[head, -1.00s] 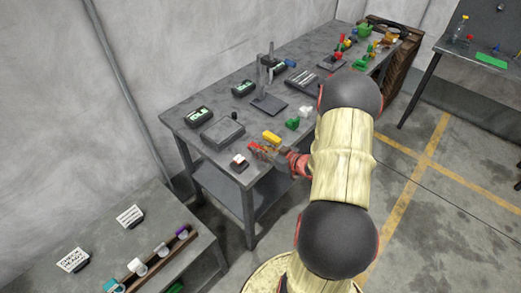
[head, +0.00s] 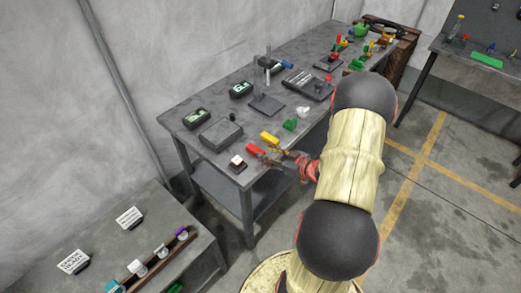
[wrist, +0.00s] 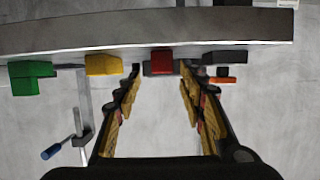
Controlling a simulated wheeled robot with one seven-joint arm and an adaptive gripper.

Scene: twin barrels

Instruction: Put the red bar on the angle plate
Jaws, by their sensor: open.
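My gripper (head: 272,155) is open and empty, level with the table edge. In the wrist view the picture is upside down: the red bar (wrist: 161,60) shows end-on between the open fingertips (wrist: 160,69), and I see no contact.
The yellow block (head: 269,137) and green piece (head: 289,124) lie along the same edge, close to the bar. A grey block (head: 220,134) and dark displays (head: 196,117) stand behind. Floor in front is clear.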

